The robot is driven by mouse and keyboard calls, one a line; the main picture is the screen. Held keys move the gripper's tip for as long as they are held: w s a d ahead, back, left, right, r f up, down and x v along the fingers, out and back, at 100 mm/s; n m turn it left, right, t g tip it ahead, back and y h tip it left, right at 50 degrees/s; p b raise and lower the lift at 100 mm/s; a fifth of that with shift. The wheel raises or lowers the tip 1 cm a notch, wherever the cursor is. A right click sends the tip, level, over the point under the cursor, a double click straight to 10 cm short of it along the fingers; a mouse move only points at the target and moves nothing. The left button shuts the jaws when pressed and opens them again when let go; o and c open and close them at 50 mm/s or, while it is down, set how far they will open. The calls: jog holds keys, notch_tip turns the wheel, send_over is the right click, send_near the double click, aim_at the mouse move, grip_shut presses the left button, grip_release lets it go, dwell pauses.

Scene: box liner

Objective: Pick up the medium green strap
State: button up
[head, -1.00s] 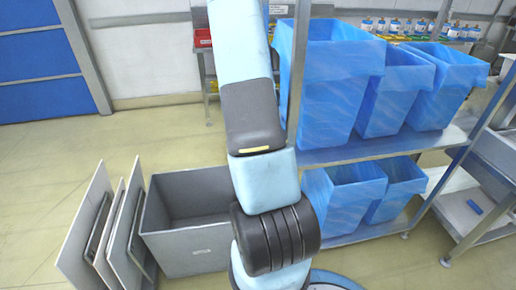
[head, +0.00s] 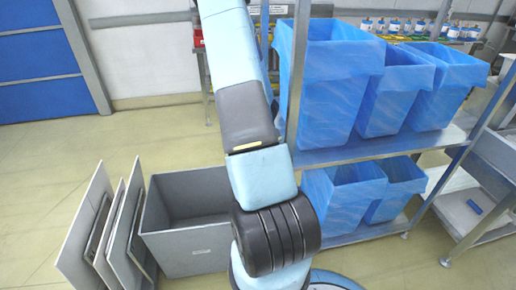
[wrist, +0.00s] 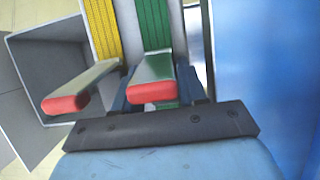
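The green strap (wrist: 153,24) shows at the top of the wrist view, standing as a ribbed band beyond my gripper (wrist: 108,97). A yellow strap (wrist: 101,28) is beside it on the left. My gripper's two red-tipped fingers are spread apart with nothing seen between them. The right finger overlaps the lower part of the green strap in the picture; I cannot tell whether they touch. In the head view neither the green strap nor my gripper can be made out; my arm rises out of the frame.
A blue-lined bin (head: 328,80) and others stand on the shelf rack right of my arm, with a rack post (head: 297,75) close by. A grey open box (head: 190,240) and leaning panels (head: 85,225) stand left. Blue surface fills the wrist view's right side (wrist: 265,70).

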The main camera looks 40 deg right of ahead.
grip_shut()
dwell(0.4)
notch_tip(320, 180, up, 32)
dwell(2.6)
notch_tip(320, 180, up, 14)
dwell(1.6)
